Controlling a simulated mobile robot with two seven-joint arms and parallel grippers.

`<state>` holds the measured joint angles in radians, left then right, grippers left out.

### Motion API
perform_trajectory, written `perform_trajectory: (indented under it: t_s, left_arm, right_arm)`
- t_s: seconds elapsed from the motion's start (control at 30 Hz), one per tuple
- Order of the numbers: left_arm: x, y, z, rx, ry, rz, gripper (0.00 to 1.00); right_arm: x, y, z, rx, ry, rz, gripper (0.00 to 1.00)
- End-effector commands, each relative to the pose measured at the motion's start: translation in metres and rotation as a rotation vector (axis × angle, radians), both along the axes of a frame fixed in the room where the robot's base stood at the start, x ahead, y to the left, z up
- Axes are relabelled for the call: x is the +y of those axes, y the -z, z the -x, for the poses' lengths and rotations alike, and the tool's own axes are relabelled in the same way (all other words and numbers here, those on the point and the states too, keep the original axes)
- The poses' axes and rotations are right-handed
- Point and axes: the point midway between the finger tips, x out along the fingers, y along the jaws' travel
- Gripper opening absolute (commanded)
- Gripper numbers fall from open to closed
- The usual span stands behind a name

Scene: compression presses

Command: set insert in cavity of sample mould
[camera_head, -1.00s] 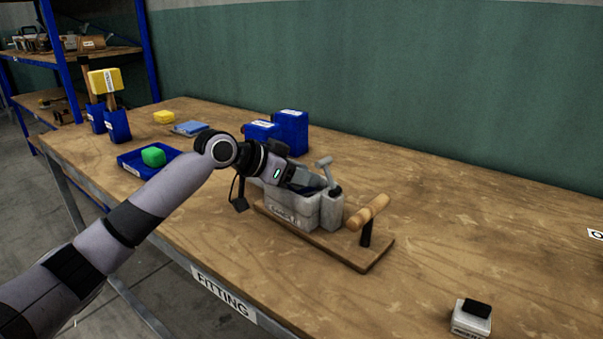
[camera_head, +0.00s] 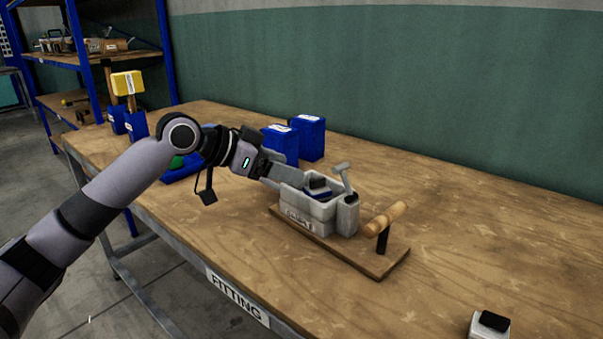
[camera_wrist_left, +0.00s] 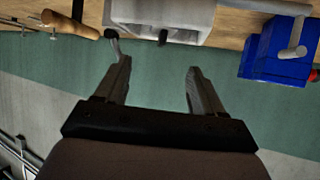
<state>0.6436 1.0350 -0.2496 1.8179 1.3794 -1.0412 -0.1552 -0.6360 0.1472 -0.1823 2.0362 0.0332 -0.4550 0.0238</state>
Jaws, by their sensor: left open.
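The sample mould (camera_head: 322,217) is a pale grey open box on a wooden board, with a label on its front. A dark and blue piece, seemingly the insert (camera_head: 319,190), sits in its open top; how deep it sits I cannot tell. My left gripper (camera_head: 278,178) is at the mould's left side, its tips near the rim, partly hidden by the wrist. In the left wrist view the gripper (camera_wrist_left: 158,68) has its fingers apart with nothing between them; the grey mould (camera_wrist_left: 165,14) shows beyond the tips. My right gripper is not in view.
A wooden handle on a dark post (camera_head: 385,218) and a grey lever (camera_head: 341,170) stand right of the cavity. Blue containers (camera_head: 311,137) stand behind. A small pale block with a black top (camera_head: 489,324) is at the front right. The table's right side is largely clear.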

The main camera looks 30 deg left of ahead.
Motion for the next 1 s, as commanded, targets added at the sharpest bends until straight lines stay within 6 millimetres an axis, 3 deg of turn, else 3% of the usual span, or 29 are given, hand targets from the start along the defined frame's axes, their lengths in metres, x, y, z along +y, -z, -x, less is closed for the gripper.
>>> perform_trajectory:
  t_s: [0.23, 0.83, 1.0]
  left_arm:
    - [0.011, -0.011, 0.017, 0.0, -0.001, 0.0, 0.69]
    - [0.012, -0.013, 0.019, -0.001, 0.0, 0.001, 0.69]
    - [0.012, -0.031, 0.019, -0.001, -0.001, 0.0, 0.69]
  right_arm:
    - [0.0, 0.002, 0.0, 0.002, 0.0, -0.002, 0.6]
    - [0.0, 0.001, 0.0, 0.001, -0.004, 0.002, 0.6]
    - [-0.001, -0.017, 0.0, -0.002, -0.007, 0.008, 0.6]
